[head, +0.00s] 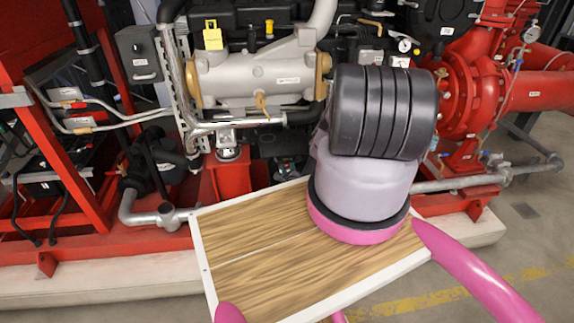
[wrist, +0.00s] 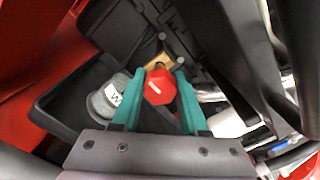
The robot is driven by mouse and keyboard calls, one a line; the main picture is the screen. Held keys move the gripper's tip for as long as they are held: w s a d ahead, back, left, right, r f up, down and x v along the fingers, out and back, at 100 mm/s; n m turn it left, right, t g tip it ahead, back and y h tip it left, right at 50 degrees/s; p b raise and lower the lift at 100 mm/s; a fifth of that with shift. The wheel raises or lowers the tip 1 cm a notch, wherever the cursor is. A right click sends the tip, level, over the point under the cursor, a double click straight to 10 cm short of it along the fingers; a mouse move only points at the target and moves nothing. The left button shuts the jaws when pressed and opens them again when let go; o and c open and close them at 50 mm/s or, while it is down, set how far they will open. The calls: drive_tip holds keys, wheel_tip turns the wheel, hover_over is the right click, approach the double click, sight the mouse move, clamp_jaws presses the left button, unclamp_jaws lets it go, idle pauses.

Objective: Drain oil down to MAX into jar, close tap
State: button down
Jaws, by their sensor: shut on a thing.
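In the wrist view, my gripper (wrist: 157,98) has its two teal fingers on either side of a red tap handle (wrist: 159,86) with a white mark, and is shut on it. A brass-coloured tap body (wrist: 157,62) shows just beyond the handle. To the left stands a grey, round jar (wrist: 108,100) with a white label whose visible letter looks like W. Its inside and any oil level cannot be made out. Whether oil is flowing cannot be told. In the head view my arm hides the gripper and tap.
The jar is in a black tray (wrist: 50,104). Dark engine parts crowd closely around my gripper. In the head view, a white-edged wooden board (head: 262,262) lies before the engine (head: 255,78). Red pump casing (head: 470,95) stands right, and a red frame (head: 75,180) left.

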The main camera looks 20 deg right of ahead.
drive_tip(key=shift+m, duration=0.3)
drive_tip(key=m, duration=0.3)
drive_tip(key=shift+s+m, duration=0.1)
drive_tip(key=shift+m, duration=0.2)
drive_tip(key=m, duration=0.4)
drive_tip(key=shift+m, duration=0.3)
drive_tip(key=m, duration=0.4)
drive_tip(key=shift+m, duration=0.3)
drive_tip(key=shift+f+m, duration=0.1)
drive_tip(key=shift+m, duration=2.1)
drive_tip(key=shift+c, duration=2.1)
unclamp_jaws()
drive_tip(key=shift+d, duration=0.1)
